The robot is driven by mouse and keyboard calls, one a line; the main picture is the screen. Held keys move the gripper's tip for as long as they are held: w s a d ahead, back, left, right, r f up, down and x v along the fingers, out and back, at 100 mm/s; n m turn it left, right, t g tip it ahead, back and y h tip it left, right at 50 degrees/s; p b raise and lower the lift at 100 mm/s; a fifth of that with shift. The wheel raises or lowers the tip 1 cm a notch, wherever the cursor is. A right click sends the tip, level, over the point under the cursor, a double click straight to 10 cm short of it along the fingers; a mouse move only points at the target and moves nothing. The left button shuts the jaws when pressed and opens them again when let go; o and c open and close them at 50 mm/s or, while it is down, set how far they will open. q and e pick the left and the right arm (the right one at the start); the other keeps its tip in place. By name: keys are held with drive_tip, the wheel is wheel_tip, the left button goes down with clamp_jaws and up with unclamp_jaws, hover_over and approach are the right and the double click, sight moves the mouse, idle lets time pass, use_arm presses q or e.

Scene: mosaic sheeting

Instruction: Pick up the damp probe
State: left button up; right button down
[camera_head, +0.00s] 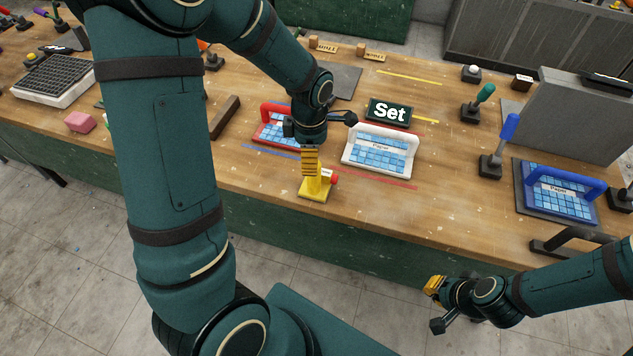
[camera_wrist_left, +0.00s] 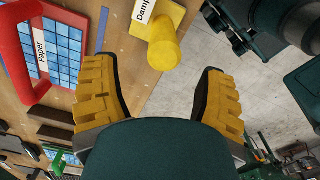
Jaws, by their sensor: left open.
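The damp probe (camera_head: 318,190) is a yellow piece with a flat base and a red tip at the right, standing at the table's front edge. In the left wrist view the yellow probe (camera_wrist_left: 164,50) shows a rounded post and a label of which "Damp" can be read. My left gripper (camera_head: 310,162) points down just above and behind it in the head view, partly covering it. Its yellow fingers (camera_wrist_left: 155,68) are wide apart, with the post ahead of the gap and nothing between the pads. My right gripper (camera_head: 436,300) hangs off the table's front; its jaw opening is unclear.
A red-handled Paper board (camera_head: 275,112) and a white-handled one (camera_head: 380,170) lie close behind the probe. A Set sign (camera_head: 389,113) stands behind them. A blue-handled board (camera_head: 555,205) and upright tools, one blue-handled (camera_head: 508,128), stand right. Bare tabletop (camera_head: 440,205) lies right of the probe.

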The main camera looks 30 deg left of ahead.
use_arm(q)
wheel_tip(320, 180, down, 3)
drive_tip(key=shift+r, duration=0.1)
drive_tip(key=shift+d+f, duration=0.25)
drive_tip(key=shift+f, duration=1.05)
drive_tip(key=shift+d+f, duration=0.2)
drive_tip(key=shift+f, duration=1.1)
drive_tip(key=shift+c, duration=0.2)
clamp_jaws()
